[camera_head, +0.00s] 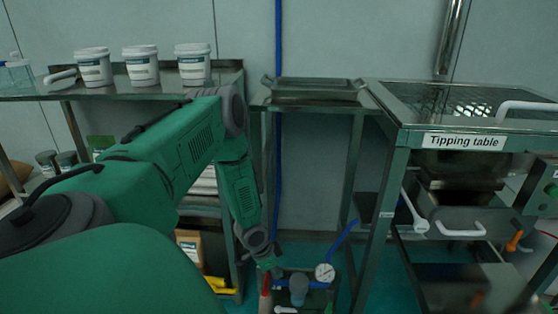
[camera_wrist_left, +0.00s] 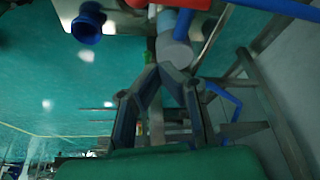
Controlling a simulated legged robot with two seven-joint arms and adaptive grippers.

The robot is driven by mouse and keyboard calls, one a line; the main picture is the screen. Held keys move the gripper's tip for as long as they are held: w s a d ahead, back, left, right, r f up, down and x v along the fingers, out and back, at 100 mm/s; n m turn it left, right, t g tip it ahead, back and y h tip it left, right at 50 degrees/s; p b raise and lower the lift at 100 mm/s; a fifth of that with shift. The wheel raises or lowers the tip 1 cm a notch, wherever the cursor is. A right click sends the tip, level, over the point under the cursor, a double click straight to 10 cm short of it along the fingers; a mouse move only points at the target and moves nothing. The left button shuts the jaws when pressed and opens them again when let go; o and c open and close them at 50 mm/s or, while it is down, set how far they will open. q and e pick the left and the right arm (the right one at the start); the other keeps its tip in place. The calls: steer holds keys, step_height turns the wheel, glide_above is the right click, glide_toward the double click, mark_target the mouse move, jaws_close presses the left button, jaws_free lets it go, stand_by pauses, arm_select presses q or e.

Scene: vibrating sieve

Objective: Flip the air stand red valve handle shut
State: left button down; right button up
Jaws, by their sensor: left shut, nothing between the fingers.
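The air stand (camera_head: 305,290) is low at the bottom centre of the head view, with a round white gauge (camera_head: 324,272). A red part (camera_head: 265,290), which looks like the valve handle, stands at its left side. My left arm reaches down to it, and my left gripper (camera_head: 273,270) is right beside the red part; contact cannot be told. In the left wrist view the fingers of my left gripper (camera_wrist_left: 154,70) meet at the tips, shut and empty. A red part (camera_wrist_left: 185,4) shows at the top edge, just beyond the tips, beside a grey cylinder (camera_wrist_left: 175,48). My right gripper is out of view.
A blue hose (camera_head: 342,236) rises right of the stand. The tipping table (camera_head: 465,142) stands at right, and a shelf with white tubs (camera_head: 141,66) at left. A small metal table (camera_head: 315,104) is behind. A blue round fitting (camera_wrist_left: 88,25) is near the fingers.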

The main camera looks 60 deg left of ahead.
arm_select(q)
steer(key=v, duration=0.2)
steer(key=p+v, duration=0.1)
steer(key=v, duration=0.1)
steer(key=shift+w+a, duration=0.15)
steer(key=shift+a, duration=0.25)
steer(key=shift+d, duration=0.15)
steer(key=s+d+r+n+g+h+p, duration=0.1)
steer(key=s+d+r+p, duration=0.15)
steer(key=d, duration=0.65)
steer(key=s+d+r+n+g+p, duration=0.15)
steer(key=d+r, duration=0.25)
steer(key=d, duration=0.6)
steer(key=s+d+r+y+p, duration=0.1)
steer(key=s+d+r+p, duration=0.1)
steer(key=s, duration=0.4)
steer(key=s+d+r+y+p, duration=0.1)
steer(key=s+d+r+p, duration=0.1)
steer(key=s, duration=0.4)
step_height(320, 180, up, 3)
steer(key=shift+s+d+f+n+g, duration=0.1)
steer(key=shift+s+d+n+g, duration=0.3)
steer(key=shift+d, duration=0.3)
